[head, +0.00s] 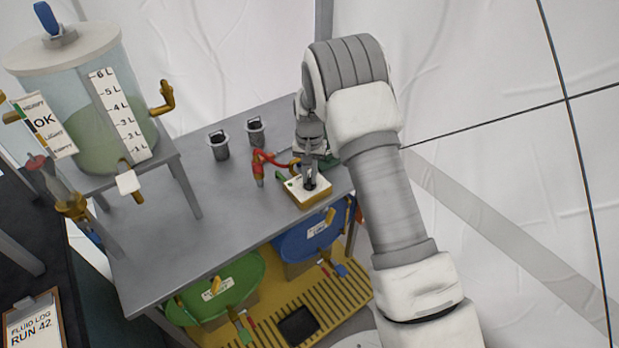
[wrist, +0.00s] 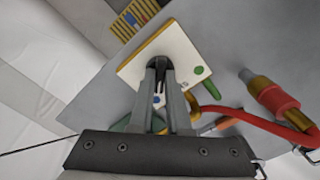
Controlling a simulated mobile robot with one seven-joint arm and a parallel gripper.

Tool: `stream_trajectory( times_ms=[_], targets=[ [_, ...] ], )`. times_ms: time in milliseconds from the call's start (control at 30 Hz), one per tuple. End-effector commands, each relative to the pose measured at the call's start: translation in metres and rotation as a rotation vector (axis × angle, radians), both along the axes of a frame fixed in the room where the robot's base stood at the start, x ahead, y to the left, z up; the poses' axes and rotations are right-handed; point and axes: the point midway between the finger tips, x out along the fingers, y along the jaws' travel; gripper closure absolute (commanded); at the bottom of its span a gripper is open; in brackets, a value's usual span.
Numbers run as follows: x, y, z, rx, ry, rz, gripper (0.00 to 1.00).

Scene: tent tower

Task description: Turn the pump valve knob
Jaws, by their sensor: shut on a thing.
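The pump box (head: 299,196) sits on the grey table near its right front corner, with a pale top plate and yellow sides. In the wrist view its pale top plate (wrist: 178,52) carries a green button and a small blue mark. My gripper (head: 310,182) reaches down onto this plate from above. In the wrist view my gripper (wrist: 157,66) is shut on a small dark knob (wrist: 157,62) at the middle of the plate. The fingers cover most of the knob, so its turn angle cannot be told.
A red hose fitting (head: 258,167) lies just left of the pump box. Two dark cups (head: 218,147) stand further back on the grey table (head: 185,255). A tank of green fluid (head: 80,110) stands at left. Green (head: 240,278) and blue (head: 300,248) drums sit below.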

Motion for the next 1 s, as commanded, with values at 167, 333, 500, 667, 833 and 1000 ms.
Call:
stream_trajectory(
  times_ms=[167, 333, 500, 667, 833, 1000],
  targets=[
    [-0.0003, 0.0002, -0.0013, 0.002, 0.001, 0.166, 1.00],
    [-0.0004, -0.0002, -0.0011, 0.001, 0.001, 0.315, 1.00],
    [-0.0002, -0.0002, -0.0006, 0.001, 0.001, 0.440, 1.00],
    [-0.0002, 0.0000, -0.0002, 0.001, 0.000, 0.528, 1.00],
    [-0.0002, -0.0001, 0.0001, 0.000, 0.001, 0.587, 1.00],
    [-0.0002, -0.0002, 0.0002, 0.000, 0.001, 0.614, 1.00]
  ],
)
